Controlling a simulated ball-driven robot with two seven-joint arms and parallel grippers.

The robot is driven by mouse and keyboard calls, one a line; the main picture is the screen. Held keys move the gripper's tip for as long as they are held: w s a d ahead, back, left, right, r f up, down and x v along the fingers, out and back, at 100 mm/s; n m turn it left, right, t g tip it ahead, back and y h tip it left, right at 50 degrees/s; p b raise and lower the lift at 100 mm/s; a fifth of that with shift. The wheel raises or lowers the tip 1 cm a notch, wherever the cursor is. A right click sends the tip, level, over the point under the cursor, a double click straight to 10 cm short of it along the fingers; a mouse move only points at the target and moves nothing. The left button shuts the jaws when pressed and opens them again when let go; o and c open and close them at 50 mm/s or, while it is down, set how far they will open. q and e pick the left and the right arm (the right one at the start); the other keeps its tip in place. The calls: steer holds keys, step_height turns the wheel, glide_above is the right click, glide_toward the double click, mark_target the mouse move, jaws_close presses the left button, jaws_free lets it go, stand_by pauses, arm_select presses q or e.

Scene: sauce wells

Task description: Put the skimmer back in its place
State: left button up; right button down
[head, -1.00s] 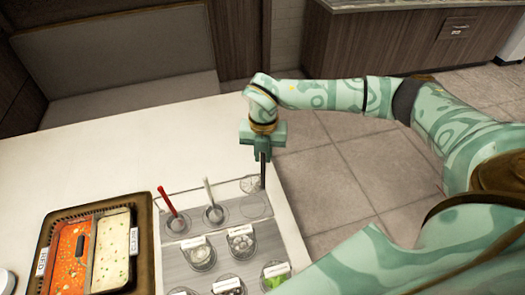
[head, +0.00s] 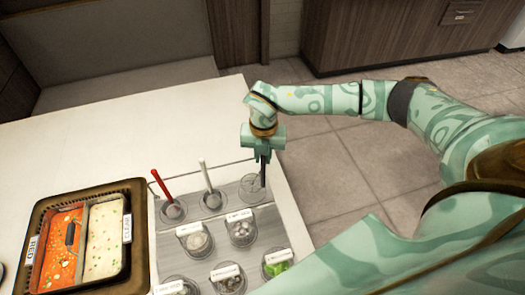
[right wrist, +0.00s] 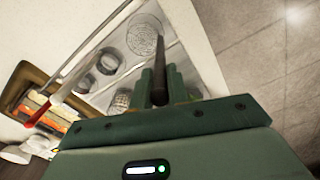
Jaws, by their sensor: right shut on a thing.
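My right gripper (head: 262,158) is shut on the dark upright handle of the skimmer (head: 253,189), at the right end of the row of sauce wells. The skimmer's round wire mesh head overlaps the right-hand well; I cannot tell whether it rests in it or hovers just above. In the right wrist view the mesh head (right wrist: 145,38) shows beyond the fingers, with the dark handle between them. My left gripper is not in view.
A red-handled utensil (head: 162,186) and a white-handled one (head: 206,175) stand in the wells left of the skimmer. Several labelled topping cups (head: 195,241) sit in front. A divided pot (head: 103,240) in a dark tray (head: 138,212) is at left. The white counter behind is clear.

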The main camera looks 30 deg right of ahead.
mark_target(263, 164)
steer(key=shift+f+b, duration=1.05)
steer(key=shift+f, duration=1.5)
steer(key=shift+c, duration=2.4)
jaws_free()
steer(key=shift+r, duration=0.1)
steer(key=shift+r+p, duration=1.55)
steer(key=shift+p, duration=0.1)
step_height(263, 164, up, 8)
steer(key=p, duration=0.7)
steer(key=shift+f, duration=0.15)
